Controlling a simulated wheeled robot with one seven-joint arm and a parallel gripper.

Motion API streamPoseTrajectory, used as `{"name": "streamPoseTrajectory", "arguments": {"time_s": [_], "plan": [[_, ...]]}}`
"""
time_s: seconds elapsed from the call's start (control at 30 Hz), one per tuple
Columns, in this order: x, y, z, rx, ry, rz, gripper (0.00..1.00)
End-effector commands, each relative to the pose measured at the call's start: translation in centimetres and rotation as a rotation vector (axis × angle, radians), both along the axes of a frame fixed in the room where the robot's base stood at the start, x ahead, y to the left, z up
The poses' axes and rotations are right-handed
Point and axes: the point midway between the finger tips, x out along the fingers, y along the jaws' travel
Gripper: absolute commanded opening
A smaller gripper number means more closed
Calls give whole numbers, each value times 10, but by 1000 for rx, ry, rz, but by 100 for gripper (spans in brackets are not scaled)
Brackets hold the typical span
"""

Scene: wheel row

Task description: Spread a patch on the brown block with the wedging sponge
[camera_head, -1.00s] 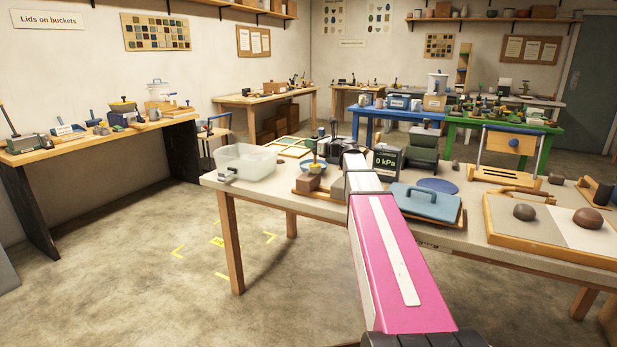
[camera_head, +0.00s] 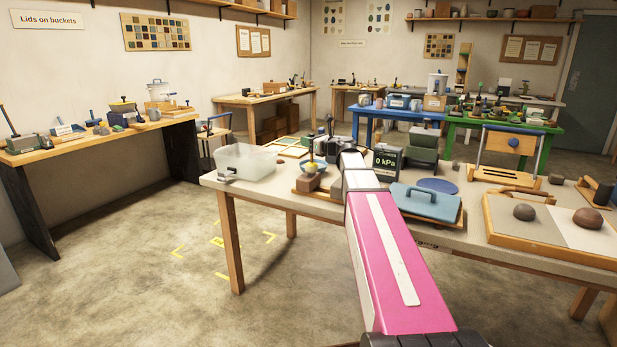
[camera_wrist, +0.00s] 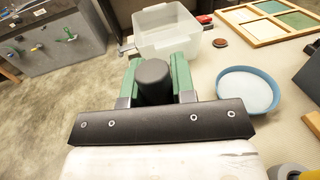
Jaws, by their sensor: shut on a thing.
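My gripper (camera_wrist: 156,70) is shut on the dark round handle of the wedging sponge (camera_wrist: 153,83), one green finger on each side. In the head view the sponge (camera_head: 312,167) is a small yellow pad under an upright dark handle. It is just above or on the brown block (camera_head: 307,183); I cannot tell whether they touch. The block sits on a wooden board (camera_head: 318,193) near the table's front edge. In the wrist view my gripper hides the block and the pad. A blue bowl (camera_wrist: 247,92) with pale contents is beside my gripper, behind the block in the head view.
A clear tub (camera_head: 245,162) stands at the table's left end. A pressure display (camera_head: 386,162) reads 0 kPa. A blue handled tool (camera_head: 428,202) lies right of my arm. A board (camera_head: 555,232) with two clay balls is farther right. Coloured frames (camera_wrist: 275,20) lie behind.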

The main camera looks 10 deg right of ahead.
Motion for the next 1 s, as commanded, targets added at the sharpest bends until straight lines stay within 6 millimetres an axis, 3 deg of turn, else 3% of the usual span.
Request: {"name": "streamPoseTrajectory", "arguments": {"time_s": [0.27, 1.0], "plan": [[0, 0, -12, 1, -1, 0, 0], [0, 0, -16, 0, 0, 0, 0]]}}
